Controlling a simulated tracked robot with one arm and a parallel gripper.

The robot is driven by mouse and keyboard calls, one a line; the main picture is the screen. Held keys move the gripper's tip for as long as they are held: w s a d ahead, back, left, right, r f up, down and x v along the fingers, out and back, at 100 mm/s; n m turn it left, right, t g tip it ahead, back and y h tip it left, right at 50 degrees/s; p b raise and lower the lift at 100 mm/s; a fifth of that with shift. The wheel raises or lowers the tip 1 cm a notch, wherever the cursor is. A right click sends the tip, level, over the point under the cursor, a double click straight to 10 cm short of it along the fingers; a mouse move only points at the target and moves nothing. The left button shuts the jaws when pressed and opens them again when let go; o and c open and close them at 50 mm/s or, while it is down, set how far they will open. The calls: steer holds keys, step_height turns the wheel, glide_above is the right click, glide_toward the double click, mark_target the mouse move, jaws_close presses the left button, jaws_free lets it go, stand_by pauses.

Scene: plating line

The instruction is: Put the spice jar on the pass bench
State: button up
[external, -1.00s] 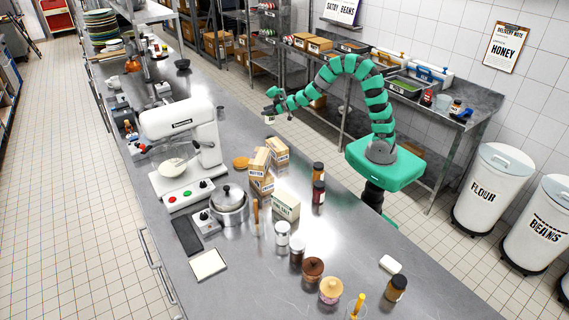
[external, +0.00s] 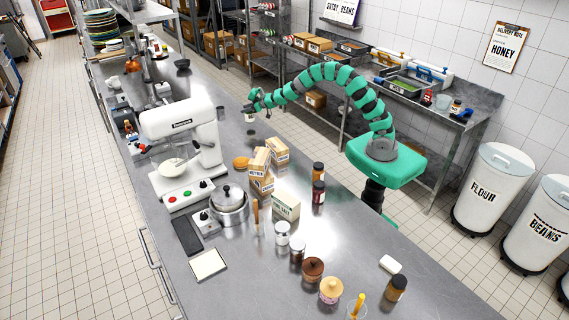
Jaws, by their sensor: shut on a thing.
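My gripper (external: 251,108) is shut on a small pale thing, which looks like the spice jar (external: 250,118). It holds the jar roughly upright above the far part of the long steel bench (external: 345,238). A dark patch on the bench below looks like a shadow, with a gap under the jar. The jar is too small here to read a label. Which bench is the pass bench is not marked.
A white stand mixer (external: 184,135) stands left of my gripper. Butter cartons (external: 277,151), a lidded pot (external: 229,205) and several other jars (external: 318,171) stand nearer the camera. A side bench (external: 462,118) by the wall holds trays. The bench around the jar's shadow looks clear.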

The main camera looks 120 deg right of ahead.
mark_target(247, 114)
steer(key=shift+w+d+f, duration=0.1)
steer(key=shift+d+f, duration=0.05)
steer(key=shift+f, duration=1.6)
steer(key=shift+f, duration=0.15)
steer(key=o, duration=1.1)
steer(key=shift+o, duration=0.2)
steer(key=b+v, duration=0.1)
steer(key=v, duration=1.1)
